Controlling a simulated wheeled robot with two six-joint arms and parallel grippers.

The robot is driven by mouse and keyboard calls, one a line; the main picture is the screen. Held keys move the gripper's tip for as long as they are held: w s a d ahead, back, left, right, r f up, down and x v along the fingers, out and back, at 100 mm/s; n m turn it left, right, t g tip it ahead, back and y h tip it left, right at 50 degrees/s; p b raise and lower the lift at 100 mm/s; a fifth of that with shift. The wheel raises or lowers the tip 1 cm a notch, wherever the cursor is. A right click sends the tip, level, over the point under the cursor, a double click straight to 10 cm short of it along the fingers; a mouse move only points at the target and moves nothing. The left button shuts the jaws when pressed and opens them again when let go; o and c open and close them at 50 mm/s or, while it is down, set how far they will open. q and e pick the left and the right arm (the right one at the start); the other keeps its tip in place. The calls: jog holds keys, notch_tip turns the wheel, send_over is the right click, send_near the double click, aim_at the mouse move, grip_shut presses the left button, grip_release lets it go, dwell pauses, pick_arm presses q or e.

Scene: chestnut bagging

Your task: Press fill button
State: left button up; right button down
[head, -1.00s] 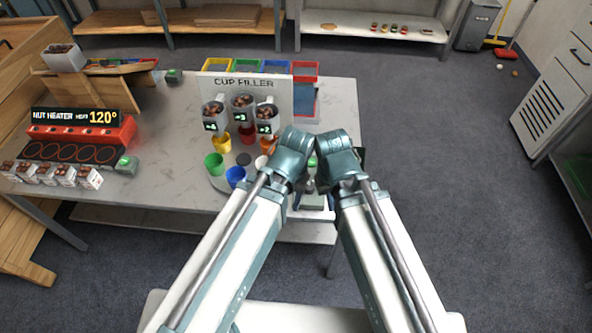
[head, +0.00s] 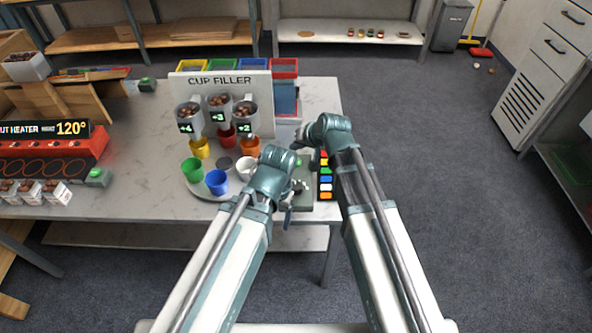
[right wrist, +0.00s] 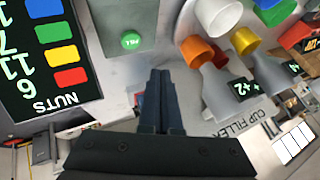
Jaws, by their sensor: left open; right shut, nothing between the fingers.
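The green FILL button (right wrist: 131,41) sits on a grey box (right wrist: 112,14) in the right wrist view. My right gripper (right wrist: 162,76) is shut and empty, its fingertips apart from the button, below and to the right of it in that picture. In the head view the grey box (head: 302,201) stands at the table's front edge, and the arms partly cover it. My left gripper (head: 288,214) is open near the front of that box. My right gripper (head: 300,141) is farther back, beyond the box, with its fingers small and partly hidden.
The cup filler (head: 222,82) has several nut hoppers over coloured cups on a round tray (head: 205,191), left of the box. A coloured NUTS panel (head: 326,177) lies right of the box. The nut heater (head: 50,150) stands far left.

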aim_at(297, 164)
pick_arm(q)
jog(key=shift+f, duration=0.65)
pick_arm(e)
jog(key=w, duration=0.2)
jog(key=w+m+t, duration=0.1)
jog(key=shift+w+d+r+y, duration=0.25)
jog(key=shift+w+y, duration=0.05)
jog(key=shift+w, duration=0.05)
pick_arm(q)
jog(key=shift+f+b, duration=0.2)
jog(key=shift+b, duration=0.2)
pick_arm(e)
jog(key=shift+f, duration=0.15)
pick_arm(q)
notch_tip(297, 164, down, 8)
jog(key=b, duration=0.8)
jog(key=shift+f, duration=0.25)
pick_arm(e)
notch_tip(297, 164, down, 9)
jog(key=shift+r, duration=0.2)
pick_arm(q)
jog(key=shift+f+b, duration=0.1)
jog(key=shift+b, duration=0.25)
jog(key=shift+f+b, duration=0.3)
pick_arm(e)
jog(key=shift+f, duration=0.4)
